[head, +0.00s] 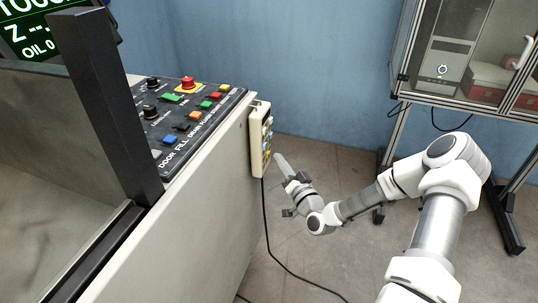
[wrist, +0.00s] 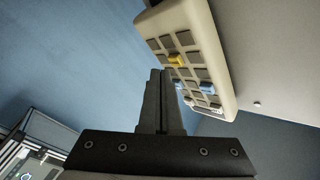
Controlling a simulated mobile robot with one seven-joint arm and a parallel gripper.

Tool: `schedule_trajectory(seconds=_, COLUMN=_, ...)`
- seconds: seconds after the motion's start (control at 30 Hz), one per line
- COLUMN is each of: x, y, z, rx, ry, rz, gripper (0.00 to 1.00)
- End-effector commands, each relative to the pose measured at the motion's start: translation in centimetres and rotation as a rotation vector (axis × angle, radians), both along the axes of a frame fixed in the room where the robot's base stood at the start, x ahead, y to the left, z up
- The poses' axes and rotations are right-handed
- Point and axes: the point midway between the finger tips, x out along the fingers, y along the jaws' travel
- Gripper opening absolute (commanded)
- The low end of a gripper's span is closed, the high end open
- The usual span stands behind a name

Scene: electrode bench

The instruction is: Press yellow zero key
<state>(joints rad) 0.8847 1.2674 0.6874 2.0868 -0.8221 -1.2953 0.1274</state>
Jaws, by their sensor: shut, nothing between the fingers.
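A beige keypad box (head: 257,140) is mounted on the side of the machine, its keyed face turned right. It also fills the upper right of the wrist view (wrist: 213,50), tilted, with rows of grey keys and a few coloured ones. The yellow key (wrist: 176,60) shows just beyond my fingertips. My gripper (wrist: 161,72) is shut and empty, its tips close to the yellow key; I cannot tell whether they touch it. In the head view my gripper (head: 279,157) points at the lower part of the keypad face. Any marking on the yellow key is unreadable.
The machine's control panel (head: 190,115) has coloured buttons and a red mushroom button (head: 188,83). A black cable (head: 267,225) hangs from the keypad to the floor. A glass-fronted cabinet (head: 470,55) stands at the back right. A blue key (wrist: 178,85) lies near my fingers.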

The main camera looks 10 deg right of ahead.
Motion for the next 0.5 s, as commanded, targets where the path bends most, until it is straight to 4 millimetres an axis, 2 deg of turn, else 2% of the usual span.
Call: schedule_trajectory(seconds=0.5, x=0.44, y=0.76, z=-0.06, rx=0.0, ry=0.0, rz=0.0, gripper=0.0)
